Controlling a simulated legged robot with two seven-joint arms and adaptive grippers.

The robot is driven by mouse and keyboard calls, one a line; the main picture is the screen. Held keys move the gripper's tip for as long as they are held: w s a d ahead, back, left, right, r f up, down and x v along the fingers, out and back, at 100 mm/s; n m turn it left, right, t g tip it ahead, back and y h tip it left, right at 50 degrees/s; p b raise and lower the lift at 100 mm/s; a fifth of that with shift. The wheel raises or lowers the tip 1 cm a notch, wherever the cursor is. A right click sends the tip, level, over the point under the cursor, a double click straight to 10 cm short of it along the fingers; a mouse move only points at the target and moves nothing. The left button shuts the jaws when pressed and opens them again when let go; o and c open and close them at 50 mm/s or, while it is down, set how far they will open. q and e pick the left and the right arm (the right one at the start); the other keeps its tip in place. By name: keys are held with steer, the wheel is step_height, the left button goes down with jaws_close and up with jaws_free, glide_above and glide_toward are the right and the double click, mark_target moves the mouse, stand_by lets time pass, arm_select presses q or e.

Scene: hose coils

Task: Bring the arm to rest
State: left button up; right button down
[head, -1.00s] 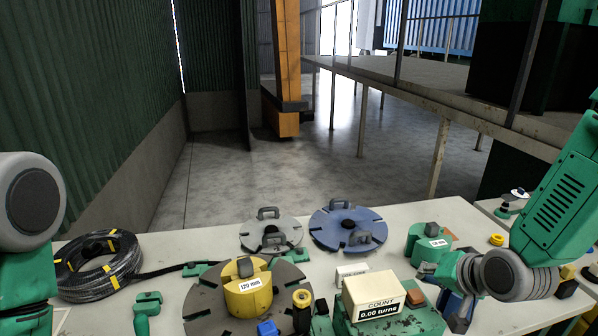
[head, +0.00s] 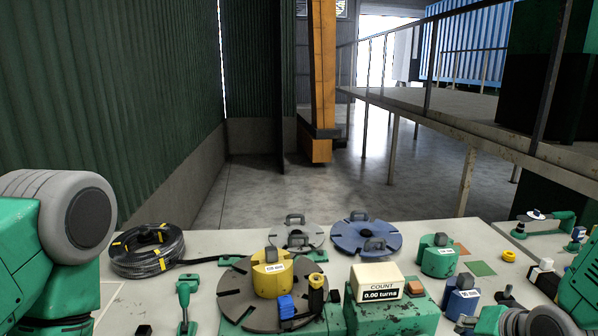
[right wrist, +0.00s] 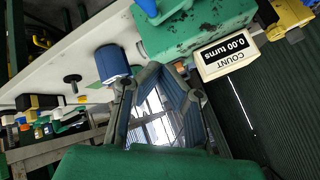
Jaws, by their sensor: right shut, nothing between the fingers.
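My right arm comes in at the bottom right of the head view, low over the table's front edge. Its gripper (head: 468,325) is partly cut off there, near the blue drum (head: 462,301). In the right wrist view my gripper's fingers (right wrist: 166,74) are shut with nothing between them. They are apart from the blue drum (right wrist: 112,63) and the counter box (right wrist: 228,56), which reads 0.00 turns. My left arm shows at the left edge; its gripper is out of view.
A black hose coil (head: 146,252) lies at the table's left. A yellow drum (head: 271,279) sits on a slotted grey disc (head: 236,297). A blue disc (head: 365,237), a pale disc (head: 298,235) and a green drum (head: 438,259) stand behind. A counter box (head: 378,282) stands front centre.

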steer(key=s+a+f+n+g+b, duration=0.1)
steer(key=s+f+n+g+b, duration=0.2)
steer(key=s+f+b, duration=0.4)
steer(key=s+a+f+n+g+h+b, duration=0.1)
steer(key=s+f+n+g+b, duration=0.3)
steer(key=s+f, duration=1.6)
step_height(320, 180, down, 8)
steer(key=a+g+b, duration=0.1)
steer(key=b, duration=0.3)
steer(key=shift+h, duration=0.3)
steer(key=shift+w, duration=0.15)
